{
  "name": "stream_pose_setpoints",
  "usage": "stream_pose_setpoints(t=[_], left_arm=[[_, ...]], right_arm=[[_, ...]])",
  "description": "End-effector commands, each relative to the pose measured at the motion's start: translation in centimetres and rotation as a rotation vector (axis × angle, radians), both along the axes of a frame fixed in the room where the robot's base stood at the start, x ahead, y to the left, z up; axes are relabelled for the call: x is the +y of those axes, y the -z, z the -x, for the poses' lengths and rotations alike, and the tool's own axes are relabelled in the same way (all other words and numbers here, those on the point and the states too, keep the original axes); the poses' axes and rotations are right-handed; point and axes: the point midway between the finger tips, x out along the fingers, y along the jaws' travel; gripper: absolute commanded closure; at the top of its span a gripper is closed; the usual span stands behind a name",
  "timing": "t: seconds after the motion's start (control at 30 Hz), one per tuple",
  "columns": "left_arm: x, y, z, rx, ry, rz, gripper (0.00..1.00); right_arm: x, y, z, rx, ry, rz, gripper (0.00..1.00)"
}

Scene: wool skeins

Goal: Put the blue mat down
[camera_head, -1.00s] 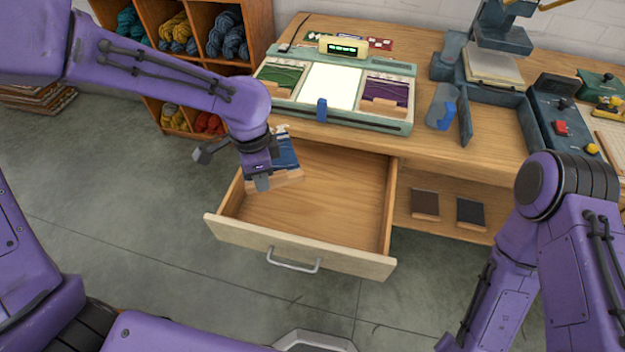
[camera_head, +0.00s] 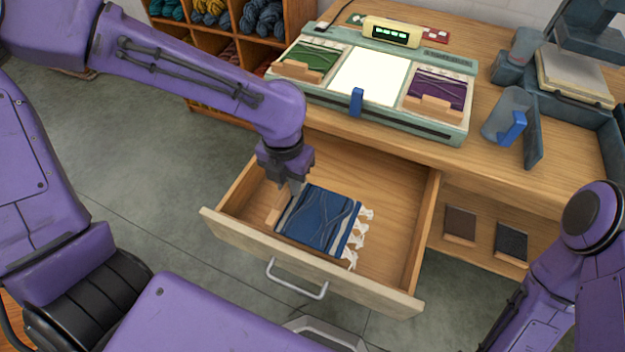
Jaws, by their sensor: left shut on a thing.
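The blue mat (camera_head: 322,222) has wavy lines across it, white tassels on its right end and a wooden strip (camera_head: 278,205) at its left end. It lies flat in or just over the open wooden drawer (camera_head: 398,215); I cannot tell whether it touches the drawer bottom. My left gripper (camera_head: 294,188) points down into the drawer and is shut on the mat's left end, by the wooden strip. My right arm shows at the lower right, but its gripper is not in view.
On the desk above the drawer stands a pale green tray (camera_head: 437,127) with a green mat (camera_head: 312,56), a bright white panel (camera_head: 370,75) and a purple mat (camera_head: 438,90). The drawer's right part is bare.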

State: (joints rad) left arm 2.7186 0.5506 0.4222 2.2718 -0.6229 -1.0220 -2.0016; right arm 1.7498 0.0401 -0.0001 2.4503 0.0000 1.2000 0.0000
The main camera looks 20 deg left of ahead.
Motion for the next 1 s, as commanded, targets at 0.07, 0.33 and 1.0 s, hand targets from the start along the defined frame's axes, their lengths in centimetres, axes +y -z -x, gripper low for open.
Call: stream_pose_setpoints(t=[0.07, 0.33, 1.0], left_arm=[[0.2, 1.0, -1.8, 0.002, -0.003, 0.0, 1.0], [0.5, 6.1, -7.0, 0.003, 0.0, 0.0, 1.0], [0.7, 10.7, -8.4, -0.001, 0.003, 0.0, 1.0]], right_arm=[[0.0, 0.3, 0.0, 0.0, 0.0, 0.0, 0.47], [0.0, 1.2, 0.0, 0.0, 0.0, 0.0, 0.47], [0.0, 1.9, 0.0, 0.0, 0.0, 0.0, 0.47]])
